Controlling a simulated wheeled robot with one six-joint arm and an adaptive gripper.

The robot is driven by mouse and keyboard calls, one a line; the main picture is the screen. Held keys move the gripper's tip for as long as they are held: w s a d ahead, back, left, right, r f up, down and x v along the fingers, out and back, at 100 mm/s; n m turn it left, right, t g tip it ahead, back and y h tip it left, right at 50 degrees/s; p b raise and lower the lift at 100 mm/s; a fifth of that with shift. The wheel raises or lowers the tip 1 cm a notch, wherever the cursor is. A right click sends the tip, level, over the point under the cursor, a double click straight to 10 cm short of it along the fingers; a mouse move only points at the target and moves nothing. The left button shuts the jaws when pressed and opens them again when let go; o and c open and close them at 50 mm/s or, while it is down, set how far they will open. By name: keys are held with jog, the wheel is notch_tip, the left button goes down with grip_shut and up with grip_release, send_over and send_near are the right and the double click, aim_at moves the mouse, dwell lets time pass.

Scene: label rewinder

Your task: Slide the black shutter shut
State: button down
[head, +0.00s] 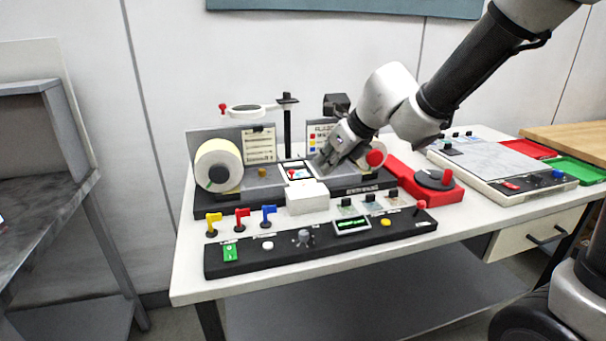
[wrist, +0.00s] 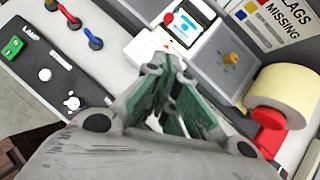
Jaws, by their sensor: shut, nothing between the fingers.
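The label rewinder (head: 220,205) stands on the white table, with a cream label roll (head: 218,165) on its left. A white-framed window (wrist: 187,30) with a red and blue label shows in its middle. I cannot clearly make out the black shutter; my gripper and arm cover part of the area right of the window. My gripper (head: 322,164) is shut and empty, pointing down beside the window's right side. In the wrist view its fingertips (wrist: 168,62) are together just below the window. I cannot tell whether they touch anything.
A white block (head: 307,198) stands in front of the window. A black control panel (head: 285,254) runs along the front, with yellow, red and blue flags behind it. A red crank unit (head: 418,184) is on the right. A black post (head: 288,132) rises behind.

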jog(key=x, duration=0.6)
jog(key=shift+w+a+f, duration=0.15)
jog(key=shift+a+f, duration=0.05)
jog(key=shift+w+a+f, duration=0.25)
jog(key=shift+w+a, duration=0.25)
jog(key=shift+w, duration=0.1)
jog(key=shift+w+a+f, duration=0.25)
jog(key=shift+w+a, duration=0.25)
jog(key=shift+w, duration=0.1)
jog(key=shift+w+a+f, duration=0.1)
jog(key=shift+w+a, duration=0.25)
